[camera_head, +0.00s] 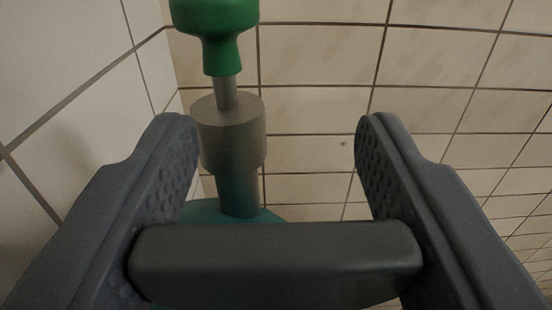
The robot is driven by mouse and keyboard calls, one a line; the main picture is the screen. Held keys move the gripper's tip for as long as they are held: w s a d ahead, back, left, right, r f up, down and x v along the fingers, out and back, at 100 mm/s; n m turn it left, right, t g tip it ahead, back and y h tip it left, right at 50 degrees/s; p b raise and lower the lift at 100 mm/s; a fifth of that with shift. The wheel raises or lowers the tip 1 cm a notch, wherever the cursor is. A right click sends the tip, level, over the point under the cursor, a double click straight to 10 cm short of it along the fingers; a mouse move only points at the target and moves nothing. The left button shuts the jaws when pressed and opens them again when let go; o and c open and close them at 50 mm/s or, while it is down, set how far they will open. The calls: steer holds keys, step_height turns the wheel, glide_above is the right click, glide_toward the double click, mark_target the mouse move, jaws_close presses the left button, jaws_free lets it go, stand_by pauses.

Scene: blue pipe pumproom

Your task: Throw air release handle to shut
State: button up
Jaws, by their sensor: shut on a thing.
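My gripper (276,135) fills the lower part of the view, with one dark finger on each side. A thick dark grey bar, which I take to be the air release handle (275,262), lies crosswise between the fingers. Its ends meet the inner faces of both fingers, low between them, so the gripper is shut on it. The fingertips reach past the bar with empty space between them. The bar hides what lies directly behind it, including where the handle joins its valve.
Tiled walls (320,75) meet in a corner at left. The space at right looks clear.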

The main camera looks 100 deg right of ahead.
steer(key=shift+w+a, duration=0.2)
steer(key=o, duration=1)
steer(key=shift+w+f, duration=0.15)
steer(key=shift+w, duration=0.1)
steer(key=shift+c, duration=0.2)
steer(key=shift+s+d, duration=0.1)
steer(key=shift+s, duration=0.05)
steer(key=p+v, duration=0.3)
steer(key=v, duration=1.1)
